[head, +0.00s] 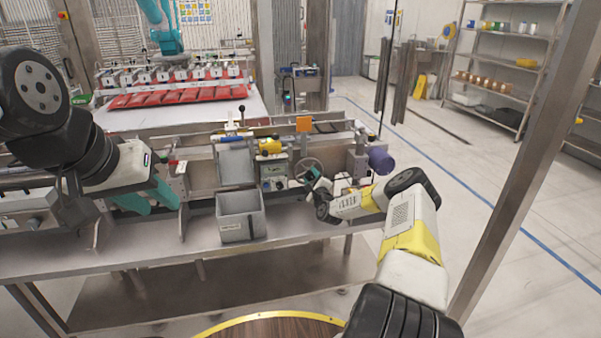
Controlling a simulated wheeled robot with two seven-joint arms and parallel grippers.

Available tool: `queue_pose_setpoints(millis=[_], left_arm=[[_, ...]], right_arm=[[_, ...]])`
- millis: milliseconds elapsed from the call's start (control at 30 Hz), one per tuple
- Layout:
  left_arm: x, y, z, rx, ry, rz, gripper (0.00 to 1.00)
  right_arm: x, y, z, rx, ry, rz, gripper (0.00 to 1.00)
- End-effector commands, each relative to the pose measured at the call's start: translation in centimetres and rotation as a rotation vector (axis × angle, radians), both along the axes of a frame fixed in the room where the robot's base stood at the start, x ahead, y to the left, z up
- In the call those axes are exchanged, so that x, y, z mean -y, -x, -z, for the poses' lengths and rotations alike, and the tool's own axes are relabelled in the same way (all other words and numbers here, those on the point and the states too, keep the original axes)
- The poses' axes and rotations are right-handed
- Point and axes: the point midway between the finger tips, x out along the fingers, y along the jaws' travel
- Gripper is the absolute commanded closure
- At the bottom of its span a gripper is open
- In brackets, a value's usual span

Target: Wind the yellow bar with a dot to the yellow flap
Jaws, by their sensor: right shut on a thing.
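A small handwheel (301,166) sits on the front of the machine on the bench. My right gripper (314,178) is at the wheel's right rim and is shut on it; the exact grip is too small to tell. A yellow block (270,147) stands to the left of the wheel, above a grey control box. An orange-yellow flap (304,124) stands upright behind the wheel. I cannot make out a dot on any yellow part. My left gripper (76,208) hangs over the left part of the bench, away from the wheel; its finger opening is unclear.
A grey bin (241,216) stands on the front of the bench, left of the wheel. A purple cylinder (381,160) sticks out at the machine's right end. Red trays (165,97) lie on a table behind. A metal post (520,150) rises at right.

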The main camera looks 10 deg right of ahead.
Motion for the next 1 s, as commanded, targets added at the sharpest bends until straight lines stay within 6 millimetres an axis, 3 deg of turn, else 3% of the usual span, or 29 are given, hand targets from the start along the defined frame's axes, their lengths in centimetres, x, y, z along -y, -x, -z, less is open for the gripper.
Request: queue_pose_setpoints(millis=[400,933,967,1000], left_arm=[[0.0,0.0,0.0,0.0,0.0,0.0,0.64],[0.0,0.0,0.0,0.0,0.0,0.0,0.64],[0.0,0.0,0.0,0.0,0.0,0.0,0.64],[0.0,0.0,0.0,0.0,0.0,0.0,0.64]], right_arm=[[0.1,0.06,0.18,-0.008,-0.18,0.002,1.0],[0.05,0.06,0.24,-0.01,-0.203,0.001,1.0],[0.05,0.07,0.24,-0.01,-0.203,0.001,0.59],[0.05,0.07,0.24,-0.01,-0.203,0.001,0.51]])
